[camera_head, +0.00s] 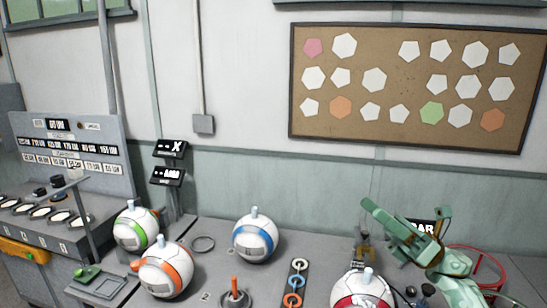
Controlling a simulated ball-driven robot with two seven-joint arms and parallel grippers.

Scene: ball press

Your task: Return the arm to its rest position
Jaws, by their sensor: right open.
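My right arm (462,285), pale green, comes in from the lower right. Its right gripper (372,213) is open and empty, raised above the workbench and pointing left. It is above and behind the red and white ball, apart from it. My left gripper is not in view. A small black sign behind the right gripper is partly hidden by it.
On the grey bench stand a green-banded ball (136,227), an orange-banded ball (166,270), a blue-banded ball (255,239) and a red and white ball (362,291). An orange-tipped lever (235,288) stands in front. A control panel (75,150) is left; a pinboard (400,95) hangs behind.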

